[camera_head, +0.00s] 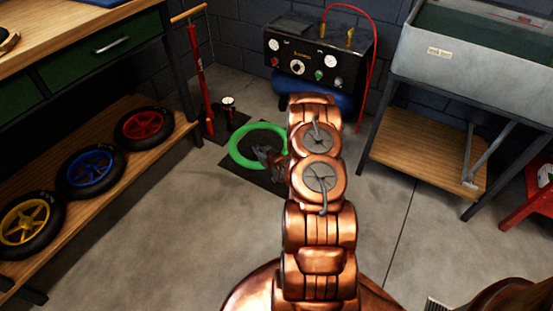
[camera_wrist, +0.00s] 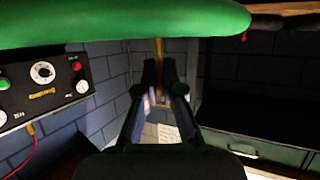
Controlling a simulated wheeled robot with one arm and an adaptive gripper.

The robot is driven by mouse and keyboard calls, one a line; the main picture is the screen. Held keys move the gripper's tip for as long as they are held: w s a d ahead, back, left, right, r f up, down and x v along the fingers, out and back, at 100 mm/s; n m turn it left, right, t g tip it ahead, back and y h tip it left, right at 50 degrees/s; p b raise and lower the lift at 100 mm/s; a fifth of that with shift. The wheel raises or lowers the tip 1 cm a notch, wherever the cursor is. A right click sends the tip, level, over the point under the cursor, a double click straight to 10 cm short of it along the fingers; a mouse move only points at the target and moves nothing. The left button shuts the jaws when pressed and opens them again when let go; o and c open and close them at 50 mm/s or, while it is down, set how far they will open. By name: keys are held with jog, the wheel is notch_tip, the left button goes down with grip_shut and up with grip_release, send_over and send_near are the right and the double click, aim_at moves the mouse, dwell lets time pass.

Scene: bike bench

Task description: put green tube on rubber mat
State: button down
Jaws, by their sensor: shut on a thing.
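The green tube (camera_head: 238,150) is a bright ring over the dark rubber mat (camera_head: 246,178) on the floor, in the head view. Its right side is hidden behind my arm and gripper. My gripper (camera_head: 265,155) is shut on the ring's right part. In the wrist view the green tube (camera_wrist: 120,22) spans the top, close to the camera, and my gripper's fingers (camera_wrist: 165,78) reach up toward it. Whether the tube touches the mat or hangs above it, I cannot tell. The mat's right part is hidden by my arm.
A compressor (camera_head: 318,58) is behind my arm. A shelf with several wheels (camera_head: 140,124) is at left, a wash basin (camera_head: 470,55) at right. Floor in front is clear.

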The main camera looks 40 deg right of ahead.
jog(key=s+d+f+m+h+b, duration=0.1)
jog(key=s+d+f+b, duration=0.4)
jog(key=f, duration=0.5)
jog(key=s+d+f+b, duration=0.3)
jog(key=s+f, duration=0.5)
jog(key=f, duration=0.2)
jog(key=shift+w+a+r+b+x, duration=0.15)
jog(key=shift+b+x, duration=1.2)
jog(key=shift+x, duration=1.45)
jog(key=shift+w+a+r+b+x, duration=0.1)
jog(key=shift+a+r+b+x, duration=0.15)
jog(key=shift+b+x, duration=1.85)
jog(key=shift+w+a+r+b+x, duration=0.15)
jog(key=shift+b+x, duration=0.45)
jog(key=shift+x, duration=2.95)
jog(key=shift+s, duration=0.1)
jog(key=c, duration=1.3)
grip_release()
jog(key=shift+r, duration=0.1)
